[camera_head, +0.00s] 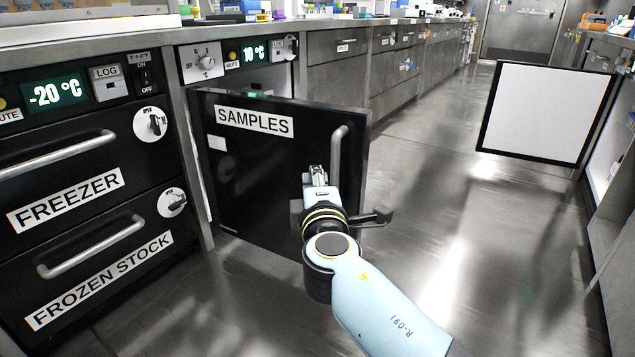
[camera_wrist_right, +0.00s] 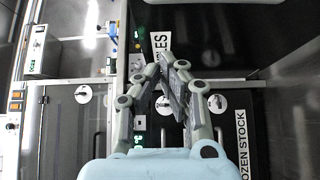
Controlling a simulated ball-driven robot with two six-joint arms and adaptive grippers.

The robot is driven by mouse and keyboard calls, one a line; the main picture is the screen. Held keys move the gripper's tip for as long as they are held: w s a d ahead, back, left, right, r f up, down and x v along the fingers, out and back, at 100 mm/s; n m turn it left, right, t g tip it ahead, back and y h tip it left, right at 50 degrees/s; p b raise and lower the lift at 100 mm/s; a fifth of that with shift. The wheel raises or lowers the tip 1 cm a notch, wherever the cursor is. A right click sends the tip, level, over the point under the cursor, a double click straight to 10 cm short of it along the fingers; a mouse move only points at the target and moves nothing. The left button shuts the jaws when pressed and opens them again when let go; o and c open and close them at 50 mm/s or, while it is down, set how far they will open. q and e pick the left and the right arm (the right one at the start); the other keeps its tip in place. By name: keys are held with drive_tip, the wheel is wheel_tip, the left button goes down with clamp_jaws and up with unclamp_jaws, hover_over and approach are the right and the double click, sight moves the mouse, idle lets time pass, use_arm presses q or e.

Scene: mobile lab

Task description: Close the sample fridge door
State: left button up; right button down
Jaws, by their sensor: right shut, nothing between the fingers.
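The sample fridge door (camera_head: 265,165) is a black panel with a white SAMPLES label and a vertical metal handle (camera_head: 337,165) near its right edge. It stands partly open, its right side swung out from the cabinet, and a strip of the pale fridge interior (camera_head: 271,80) shows above it. My right gripper (camera_head: 318,172) is shut and empty in front of the door's outer face, just left of the handle. I cannot tell whether it touches the door. In the right wrist view its closed fingers (camera_wrist_right: 168,62) show near the SAMPLES label (camera_wrist_right: 160,42). My left gripper is not in view.
A freezer drawer (camera_head: 75,165) and a frozen stock drawer (camera_head: 110,260) with bar handles are on the left. Steel drawers (camera_head: 338,60) line the counter behind the door. Another open door panel (camera_head: 548,112) stands at the right. The floor (camera_head: 425,190) between is clear.

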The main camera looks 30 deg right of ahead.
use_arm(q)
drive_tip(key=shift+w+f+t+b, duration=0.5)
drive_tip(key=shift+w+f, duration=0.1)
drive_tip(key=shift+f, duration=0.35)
use_arm(e)
drive_tip(key=w+d, duration=0.7)
drive_tip(key=w, duration=0.1)
drive_tip(key=shift+w+d, duration=0.15)
drive_tip(key=shift+d, duration=0.2)
drive_tip(key=shift+d, duration=0.1)
